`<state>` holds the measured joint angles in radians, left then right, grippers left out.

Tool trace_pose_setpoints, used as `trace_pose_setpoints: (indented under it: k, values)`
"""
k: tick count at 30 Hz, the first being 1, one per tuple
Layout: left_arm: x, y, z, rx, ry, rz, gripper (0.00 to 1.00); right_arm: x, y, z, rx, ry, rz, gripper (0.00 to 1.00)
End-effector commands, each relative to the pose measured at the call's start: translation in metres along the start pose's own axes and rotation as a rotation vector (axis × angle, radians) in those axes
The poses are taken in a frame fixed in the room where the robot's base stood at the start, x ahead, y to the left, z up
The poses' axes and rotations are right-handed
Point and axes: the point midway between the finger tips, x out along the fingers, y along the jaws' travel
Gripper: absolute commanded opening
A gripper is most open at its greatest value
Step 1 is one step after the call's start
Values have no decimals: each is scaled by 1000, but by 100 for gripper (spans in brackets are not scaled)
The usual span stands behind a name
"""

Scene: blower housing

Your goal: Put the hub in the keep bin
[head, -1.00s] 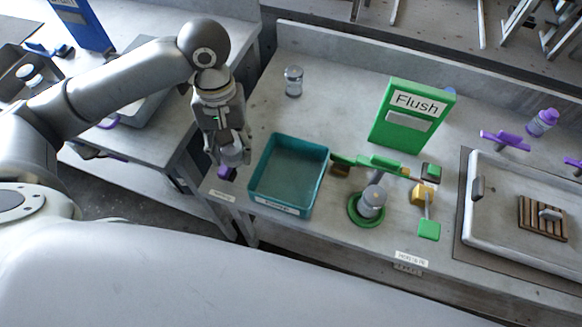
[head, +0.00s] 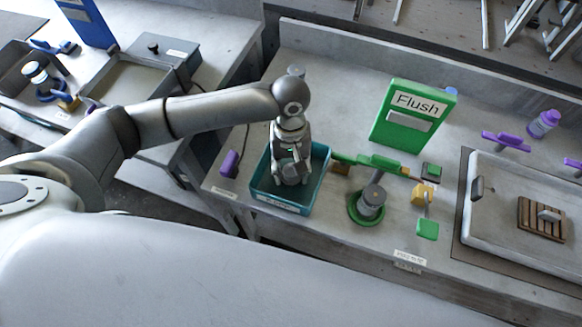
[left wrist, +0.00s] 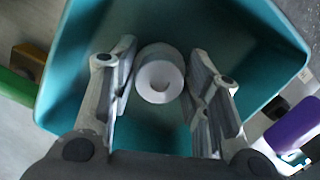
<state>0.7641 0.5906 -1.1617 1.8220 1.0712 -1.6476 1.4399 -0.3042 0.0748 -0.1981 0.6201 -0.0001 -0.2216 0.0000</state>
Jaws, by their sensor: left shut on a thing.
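The hub (left wrist: 160,80), a pale grey ring-shaped cylinder with a central hole, is between the fingers of my left gripper (left wrist: 160,90) in the left wrist view. The gripper is shut on it. In the head view my left gripper (head: 291,178) points down into the teal bin (head: 261,192), and the hub is hidden there by the gripper. The bin's walls (left wrist: 225,22) surround the hub in the left wrist view. The bin's front label is too small to read. My right gripper is not in view.
A purple piece (head: 230,163) stands just left of the bin. A green fixture with a grey cylinder (head: 371,200) is close to its right. A white tray (head: 480,235) is further right.

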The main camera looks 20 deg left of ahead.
Motion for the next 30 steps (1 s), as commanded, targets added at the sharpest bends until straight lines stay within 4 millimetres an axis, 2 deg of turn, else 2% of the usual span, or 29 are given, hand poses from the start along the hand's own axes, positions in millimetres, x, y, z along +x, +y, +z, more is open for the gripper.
trace_pose_setpoints:
  k: [12, 13, 17, 27, 30]
  values:
    - [6, 0, 0, 0, -2, 1, 12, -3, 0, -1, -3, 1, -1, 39]
    - [6, 0, 0, 0, -1, 1, 47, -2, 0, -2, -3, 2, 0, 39]
    - [6, 0, -1, 0, -1, 1, 64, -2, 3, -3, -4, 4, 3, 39]
    - [5, 0, -1, 1, 0, 1, 65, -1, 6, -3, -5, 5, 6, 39]
    - [-2, 0, -1, 1, 2, 3, 65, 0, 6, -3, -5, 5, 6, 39]
